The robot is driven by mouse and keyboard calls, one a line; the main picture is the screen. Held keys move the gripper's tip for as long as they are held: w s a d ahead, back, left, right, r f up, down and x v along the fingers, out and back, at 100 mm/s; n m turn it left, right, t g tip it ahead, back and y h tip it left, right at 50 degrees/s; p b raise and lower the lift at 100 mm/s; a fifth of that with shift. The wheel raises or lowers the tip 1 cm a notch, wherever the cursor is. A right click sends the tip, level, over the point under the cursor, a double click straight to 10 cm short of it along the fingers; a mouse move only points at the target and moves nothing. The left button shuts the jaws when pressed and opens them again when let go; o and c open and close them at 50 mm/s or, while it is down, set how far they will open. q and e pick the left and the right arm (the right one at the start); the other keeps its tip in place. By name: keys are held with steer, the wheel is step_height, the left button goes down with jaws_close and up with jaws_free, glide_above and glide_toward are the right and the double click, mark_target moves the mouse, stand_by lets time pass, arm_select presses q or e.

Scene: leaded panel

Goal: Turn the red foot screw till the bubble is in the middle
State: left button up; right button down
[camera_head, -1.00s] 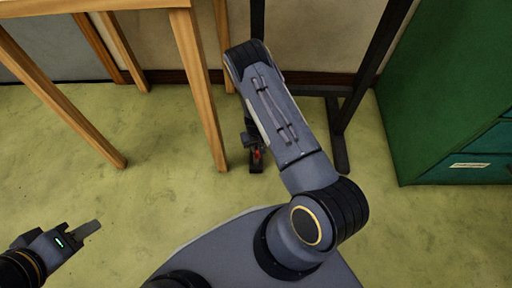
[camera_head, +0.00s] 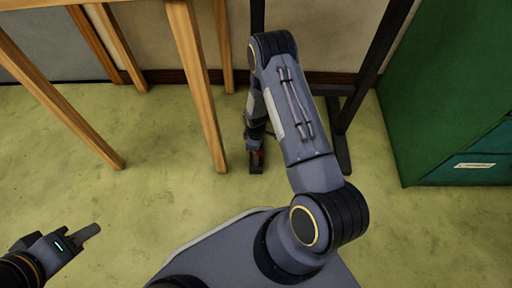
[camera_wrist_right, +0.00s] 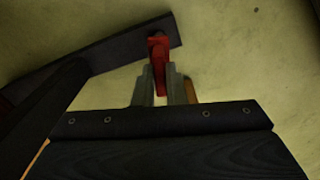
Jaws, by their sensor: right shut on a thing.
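The red foot screw (camera_wrist_right: 158,48) stands at the end of a dark foot bar (camera_wrist_right: 118,50) in the right wrist view. My right gripper (camera_wrist_right: 160,80) is shut on the red screw, one grey finger on each side of it. In the head view the screw (camera_head: 259,153) is a small red spot low by the floor, partly hidden by my right arm. The bubble is not visible in either view. My left gripper (camera_head: 88,233) is at the lower left of the head view, over bare floor and away from everything; its finger gap cannot be made out.
A wooden table leg (camera_head: 205,100) stands just left of my right arm. A dark upright frame (camera_head: 365,80) stands behind and right of it. A green cabinet (camera_head: 445,90) fills the right side. Another red piece (camera_wrist_right: 5,104) shows at the wrist view's left edge. Floor is clear at lower left.

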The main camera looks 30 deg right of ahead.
steer(key=n, duration=0.4)
steer(key=shift+n+b, duration=0.35)
steer(key=shift+n, duration=0.05)
stand_by(0.4)
steer(key=c, duration=1.5)
jaws_free()
step_height(320, 180, up, 7)
steer(key=p, duration=0.3)
steer(key=shift+r, duration=0.4)
